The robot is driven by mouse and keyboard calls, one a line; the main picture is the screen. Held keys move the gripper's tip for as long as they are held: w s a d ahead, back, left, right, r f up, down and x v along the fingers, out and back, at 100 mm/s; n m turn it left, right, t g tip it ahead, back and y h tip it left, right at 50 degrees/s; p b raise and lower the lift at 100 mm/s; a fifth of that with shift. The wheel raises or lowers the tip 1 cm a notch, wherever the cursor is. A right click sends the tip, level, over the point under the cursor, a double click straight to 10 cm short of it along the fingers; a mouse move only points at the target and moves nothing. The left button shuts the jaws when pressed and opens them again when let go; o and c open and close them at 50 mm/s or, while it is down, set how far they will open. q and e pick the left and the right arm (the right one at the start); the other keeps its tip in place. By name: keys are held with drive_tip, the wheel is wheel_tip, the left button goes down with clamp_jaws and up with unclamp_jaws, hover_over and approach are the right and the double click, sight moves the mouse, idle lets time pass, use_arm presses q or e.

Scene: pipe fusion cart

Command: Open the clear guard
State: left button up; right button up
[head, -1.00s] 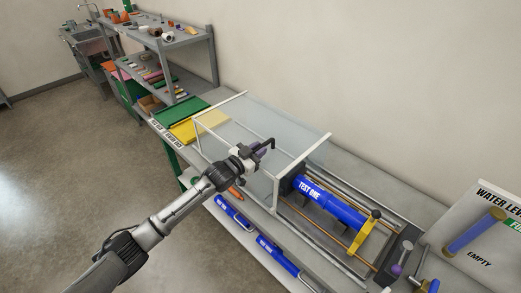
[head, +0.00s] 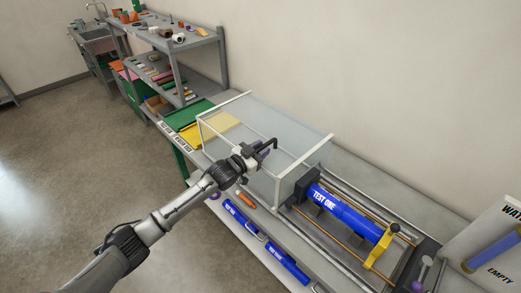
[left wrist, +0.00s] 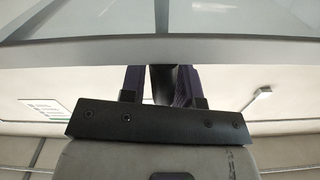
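The clear guard (head: 285,140), a see-through box with a pale frame, stands over the left part of the machine bed on the bench. Its lower frame bar (left wrist: 160,53) crosses the left wrist view. A dark, bent guard handle (head: 271,141) shows at its front. My left gripper (head: 262,151) is at this handle, with its purple fingers (left wrist: 163,88) on both sides of a dark bar; it looks shut on the handle. The exact contact is partly hidden. My right gripper is not in view.
A blue pipe marked TEST ONE (head: 345,212) lies in the machine right of the guard, by a yellow clamp (head: 380,248). More blue pipes (head: 285,264) lie along the front. Yellow (head: 200,132) and green sheets lie left of the guard. A shelf rack (head: 175,65) stands behind.

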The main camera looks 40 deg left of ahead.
use_arm(q)
drive_tip(key=shift+o, duration=1)
drive_tip(key=shift+f, duration=0.1)
drive_tip(key=shift+s, duration=0.1)
drive_tip(key=shift+s+a, duration=0.1)
drive_tip(key=shift+s, duration=0.2)
drive_tip(key=s+a, duration=0.1)
drive_tip(key=s, duration=1.2)
drive_tip(key=shift+a+b, duration=0.35)
drive_tip(key=shift+a, duration=0.05)
